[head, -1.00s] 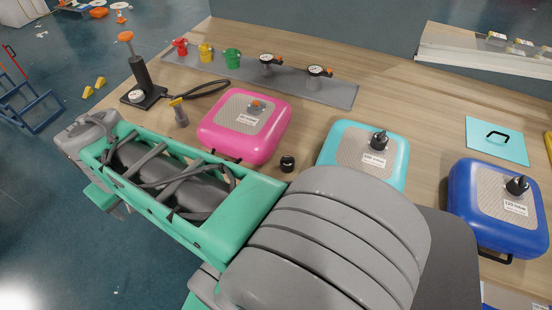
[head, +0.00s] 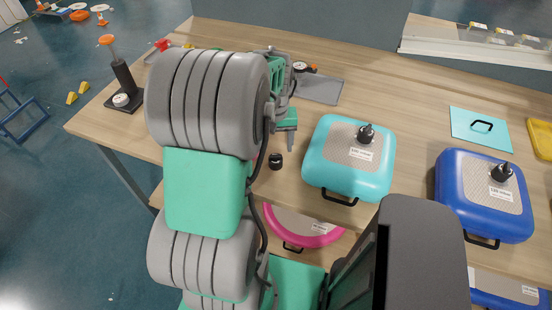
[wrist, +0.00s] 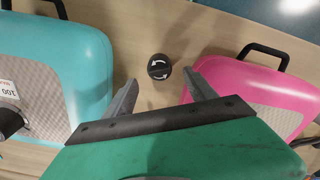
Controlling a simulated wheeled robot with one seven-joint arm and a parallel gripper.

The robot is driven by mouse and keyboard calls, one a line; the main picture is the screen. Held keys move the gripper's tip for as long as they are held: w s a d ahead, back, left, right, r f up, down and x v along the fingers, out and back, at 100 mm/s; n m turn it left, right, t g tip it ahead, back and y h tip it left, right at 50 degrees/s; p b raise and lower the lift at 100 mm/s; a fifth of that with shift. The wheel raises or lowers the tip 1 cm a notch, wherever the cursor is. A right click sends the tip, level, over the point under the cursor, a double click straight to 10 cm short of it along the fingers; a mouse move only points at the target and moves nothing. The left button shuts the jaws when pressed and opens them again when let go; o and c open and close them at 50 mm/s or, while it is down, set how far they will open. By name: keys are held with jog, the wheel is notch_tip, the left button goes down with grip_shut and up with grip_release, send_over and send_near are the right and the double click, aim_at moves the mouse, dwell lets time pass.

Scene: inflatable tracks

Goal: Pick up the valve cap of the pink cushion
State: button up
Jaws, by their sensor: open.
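The valve cap (head: 275,160) is a small black round cap lying on the wooden table, left of the teal cushion. In the wrist view the cap (wrist: 159,67) shows white curved arrows on its top, just beyond and between my fingertips. My gripper (wrist: 160,78) is open, with one finger on each side and nothing between them. The pink cushion (wrist: 240,82) is at the right in the wrist view, with a black handle. In the head view my arm hides nearly all of it. In the head view my gripper (head: 290,137) points down near the cap.
The teal cushion (head: 322,155) stands close on the cap's other side, with a black valve fitting. A blue cushion (head: 455,195) is farther right. A pump (head: 123,80) stands at the table's left. Another pink round item (head: 300,228) sits below the table edge. Bare table surrounds the cap.

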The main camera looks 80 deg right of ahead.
aim_at(276, 156)
notch_tip(276, 156, down, 6)
jog(key=shift+r+p, duration=0.2)
jog(key=shift+p, duration=0.5)
jog(key=c, duration=1.4)
